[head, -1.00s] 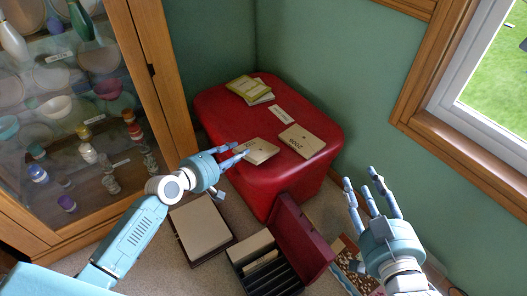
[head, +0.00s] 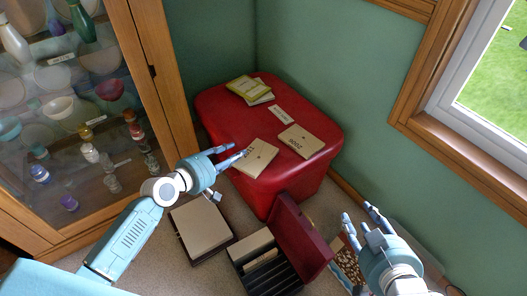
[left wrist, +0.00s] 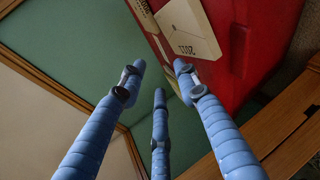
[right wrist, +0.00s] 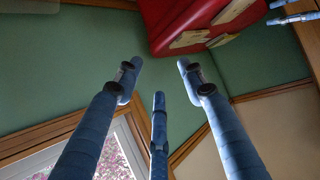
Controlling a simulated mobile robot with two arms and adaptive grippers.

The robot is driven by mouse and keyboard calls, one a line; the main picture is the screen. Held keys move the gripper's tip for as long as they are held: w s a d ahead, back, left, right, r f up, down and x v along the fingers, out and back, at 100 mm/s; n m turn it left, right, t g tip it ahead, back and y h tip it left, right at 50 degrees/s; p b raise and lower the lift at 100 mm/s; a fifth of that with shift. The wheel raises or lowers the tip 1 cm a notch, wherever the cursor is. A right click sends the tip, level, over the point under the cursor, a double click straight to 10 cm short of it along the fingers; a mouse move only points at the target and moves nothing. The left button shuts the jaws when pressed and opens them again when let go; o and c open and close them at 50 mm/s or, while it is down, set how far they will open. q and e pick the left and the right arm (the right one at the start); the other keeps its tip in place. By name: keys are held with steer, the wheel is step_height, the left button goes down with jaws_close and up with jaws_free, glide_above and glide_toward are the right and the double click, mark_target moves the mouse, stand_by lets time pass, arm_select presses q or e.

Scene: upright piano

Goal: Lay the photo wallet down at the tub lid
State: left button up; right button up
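A beige photo wallet (head: 257,158) lies flat on the lid of the red tub (head: 225,110), close to its front edge. In the left wrist view the wallet (left wrist: 187,25) reads 2011 and lies beyond the fingertips. My left gripper (head: 232,157) is open at the wallet's left edge, with nothing between its fingers. I cannot tell whether a fingertip still touches it. A second beige wallet (head: 300,141), with a number on it, lies to its right on the lid. My right gripper (head: 360,220) is open and empty, right of the tub.
A small white label (head: 281,114) and a yellow-green booklet (head: 245,88) lie farther back on the lid. On the floor stand a beige-topped box (head: 202,225) and an open dark red case (head: 268,262). A glass cabinet (head: 80,110) is left; a wall and window are right.

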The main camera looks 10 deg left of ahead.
steer(key=s+d+f+g+h+p, duration=0.1)
steer(key=s+d+f+g+p, duration=0.2)
steer(key=s, duration=0.5)
steer(key=s+d+f+g+h+p, duration=0.1)
steer(key=s+d+f+g+p, duration=0.1)
steer(key=s+f+g, duration=0.45)
arm_select(q)
step_height(320, 180, up, 6)
steer(key=s+a+p, duration=0.1)
steer(key=s, duration=0.1)
steer(key=shift+s+r, duration=0.15)
arm_select(e)
steer(key=f, duration=0.2)
steer(key=f+t, duration=0.1)
steer(key=shift+w+a, duration=0.15)
steer(key=shift+w, duration=0.1)
